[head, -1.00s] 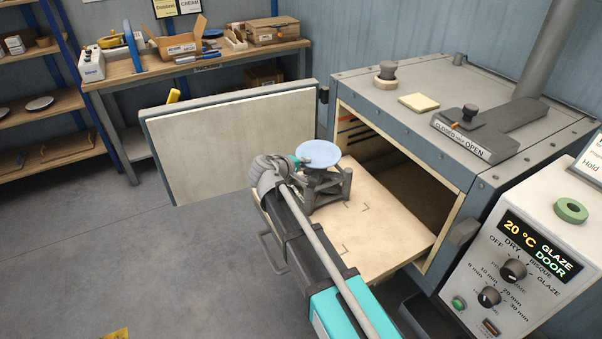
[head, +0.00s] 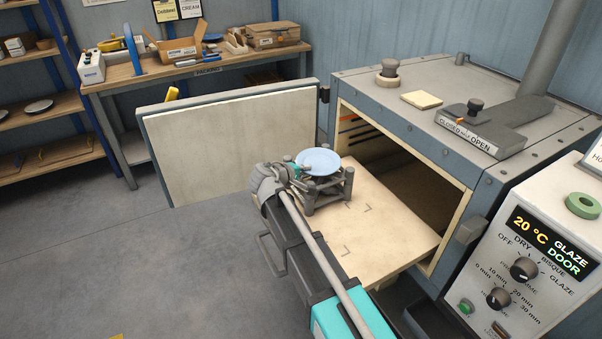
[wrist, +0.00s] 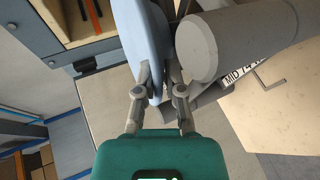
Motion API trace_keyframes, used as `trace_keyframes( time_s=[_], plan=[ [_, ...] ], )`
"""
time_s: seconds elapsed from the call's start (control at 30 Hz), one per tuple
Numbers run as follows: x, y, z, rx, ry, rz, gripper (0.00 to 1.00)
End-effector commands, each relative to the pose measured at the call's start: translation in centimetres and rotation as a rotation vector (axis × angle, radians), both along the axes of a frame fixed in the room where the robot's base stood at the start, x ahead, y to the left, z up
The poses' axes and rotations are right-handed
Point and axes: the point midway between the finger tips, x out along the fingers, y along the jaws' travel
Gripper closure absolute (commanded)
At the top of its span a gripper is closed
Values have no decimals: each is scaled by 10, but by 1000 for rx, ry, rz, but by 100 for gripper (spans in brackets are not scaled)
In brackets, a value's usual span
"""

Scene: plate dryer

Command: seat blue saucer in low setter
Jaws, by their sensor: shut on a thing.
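The blue saucer (head: 318,161) is level at the top of a grey setter (head: 346,188) with upright posts; whether it touches the setter's supports I cannot tell. My gripper (head: 299,168) is shut on the saucer's left edge. In the wrist view, the saucer (wrist: 141,38) is seen edge-on between the fingers of my gripper (wrist: 162,92). The setter's thick grey post (wrist: 198,52) is close beside it there, and a partly hidden label reading "MID" (wrist: 240,78) shows. The saucer and my gripper hide part of the setter.
The setter stands on a pale board (head: 390,230) with corner marks, in front of the open dryer (head: 465,150). The dryer door (head: 230,135) is swung open behind my arm. The control box (head: 525,265) is at the right. Bare board lies right of and before the setter.

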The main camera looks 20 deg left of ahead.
Motion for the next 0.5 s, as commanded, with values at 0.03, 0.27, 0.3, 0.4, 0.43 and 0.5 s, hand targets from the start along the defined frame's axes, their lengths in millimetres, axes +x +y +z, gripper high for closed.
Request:
trace_keyframes(
  time_s=[0.03,0.27,0.3,0.4,0.43,0.5],
  plan=[
    [0,0,1,0,-1,0,100],
    [0,0,-1,0,-1,0,100],
    [0,0,-2,0,-1,0,100],
    [0,0,-2,0,0,-1,78],
    [0,0,-2,0,0,-1,72],
    [0,0,-2,0,0,-1,72]
  ],
)
